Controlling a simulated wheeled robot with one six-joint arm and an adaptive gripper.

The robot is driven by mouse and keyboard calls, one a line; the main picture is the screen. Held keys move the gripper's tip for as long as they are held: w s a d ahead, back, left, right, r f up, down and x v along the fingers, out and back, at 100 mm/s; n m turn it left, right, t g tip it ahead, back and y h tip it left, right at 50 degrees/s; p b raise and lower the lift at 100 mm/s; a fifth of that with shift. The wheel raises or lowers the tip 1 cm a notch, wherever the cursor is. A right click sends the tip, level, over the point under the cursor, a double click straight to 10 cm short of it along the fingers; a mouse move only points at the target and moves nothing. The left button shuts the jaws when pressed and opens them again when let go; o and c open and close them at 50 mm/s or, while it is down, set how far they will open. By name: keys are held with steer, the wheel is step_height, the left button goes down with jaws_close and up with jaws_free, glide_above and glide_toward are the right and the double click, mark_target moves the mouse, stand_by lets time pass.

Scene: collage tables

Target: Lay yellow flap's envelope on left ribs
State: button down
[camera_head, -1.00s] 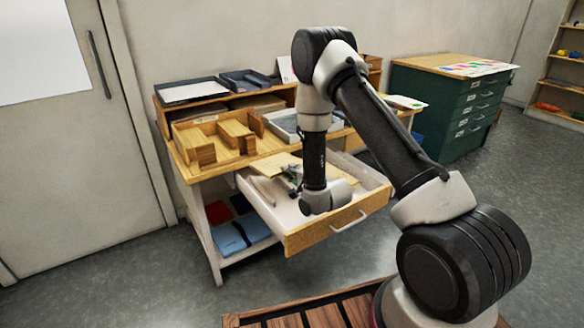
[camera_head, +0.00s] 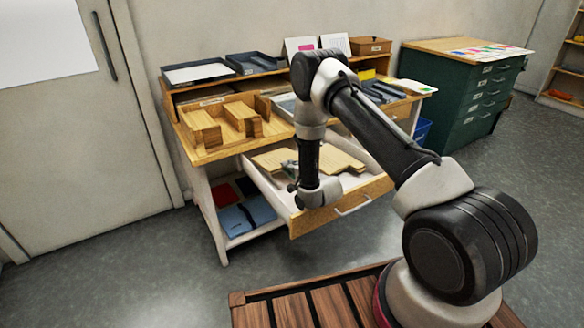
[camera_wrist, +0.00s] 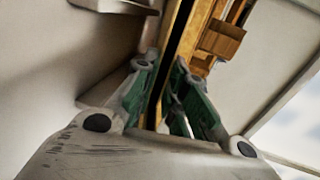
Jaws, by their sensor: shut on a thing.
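My gripper (camera_head: 288,169) is over the open drawer (camera_head: 340,212) in the head view. In the wrist view its green-padded fingers (camera_wrist: 163,72) are shut on a thin tan flat piece (camera_wrist: 170,32), seen edge-on. In the head view a tan flat piece (camera_head: 271,159) shows beside the gripper, and more tan (camera_head: 340,160) shows right of my arm. I cannot tell whether these are one piece, or whether the held piece is the envelope. No yellow flap is clear. Upright wooden blocks (camera_head: 202,128), possibly the left ribs, stand in a wooden tray on the table's left.
Dark trays (camera_head: 248,64) and a wooden box (camera_head: 370,45) stand on the upper shelf. Blue folders (camera_head: 245,216) lie on the lower shelf. A green drawer cabinet (camera_head: 462,108) stands right. Floor left of the table is clear.

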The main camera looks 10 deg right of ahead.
steer(key=c, duration=1.4)
jaws_free()
steer(key=v, duration=1.2)
